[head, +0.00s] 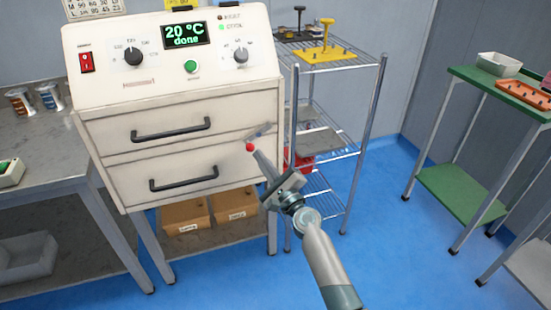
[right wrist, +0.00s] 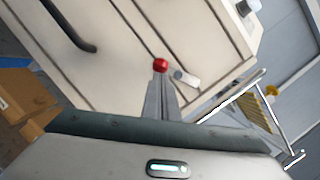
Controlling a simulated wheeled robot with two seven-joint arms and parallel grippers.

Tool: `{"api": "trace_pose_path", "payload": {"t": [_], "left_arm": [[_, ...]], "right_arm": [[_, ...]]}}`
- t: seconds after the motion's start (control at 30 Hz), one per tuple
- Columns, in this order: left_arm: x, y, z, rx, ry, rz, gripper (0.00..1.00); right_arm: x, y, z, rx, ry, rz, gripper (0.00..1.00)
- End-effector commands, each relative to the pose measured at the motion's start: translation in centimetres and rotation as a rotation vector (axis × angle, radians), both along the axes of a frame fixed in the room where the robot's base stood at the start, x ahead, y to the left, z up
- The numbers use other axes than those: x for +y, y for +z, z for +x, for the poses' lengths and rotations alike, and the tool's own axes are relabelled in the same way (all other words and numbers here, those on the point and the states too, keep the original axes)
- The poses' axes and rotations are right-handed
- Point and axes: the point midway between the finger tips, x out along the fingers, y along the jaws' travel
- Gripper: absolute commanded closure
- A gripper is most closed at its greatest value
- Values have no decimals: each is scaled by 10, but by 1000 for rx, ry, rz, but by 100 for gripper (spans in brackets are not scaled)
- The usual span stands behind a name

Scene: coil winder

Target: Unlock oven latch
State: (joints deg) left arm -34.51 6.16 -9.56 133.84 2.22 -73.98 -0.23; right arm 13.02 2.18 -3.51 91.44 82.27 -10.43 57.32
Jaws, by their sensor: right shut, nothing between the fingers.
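The cream oven (head: 170,95) stands at the left of the head view. Its display reads 20 °C and done. Its front has two panels with dark handles. At the right side of the front is a small grey latch piece (head: 261,131), also in the right wrist view (right wrist: 185,77). A red ball knob (head: 250,147) is beside it, also in the wrist view (right wrist: 160,65). My right gripper (head: 257,157) is shut and empty, its fingertips at the red knob; I cannot tell if they touch. My left gripper is out of view.
A wire shelf rack (head: 335,150) stands close to the right of the oven, with a yellow fixture (head: 325,53) on top. A green table (head: 490,85) stands at the far right. Cardboard bins (head: 236,204) sit under the oven. The blue floor between rack and green table is clear.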

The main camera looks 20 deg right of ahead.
Motion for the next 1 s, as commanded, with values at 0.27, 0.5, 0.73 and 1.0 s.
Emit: {"api": "trace_pose_path", "payload": {"t": [0.27, 0.5, 0.73, 1.0], "left_arm": [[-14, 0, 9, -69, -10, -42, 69], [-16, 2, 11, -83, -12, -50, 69], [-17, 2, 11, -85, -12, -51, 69], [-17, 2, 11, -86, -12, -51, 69]], "right_arm": [[10, 5, 0, 7, 0, 249, 100], [14, 10, 0, 9, 1, 333, 100], [16, 12, 0, 9, 2, 333, 100], [17, 13, 0, 8, 3, 331, 100]]}}
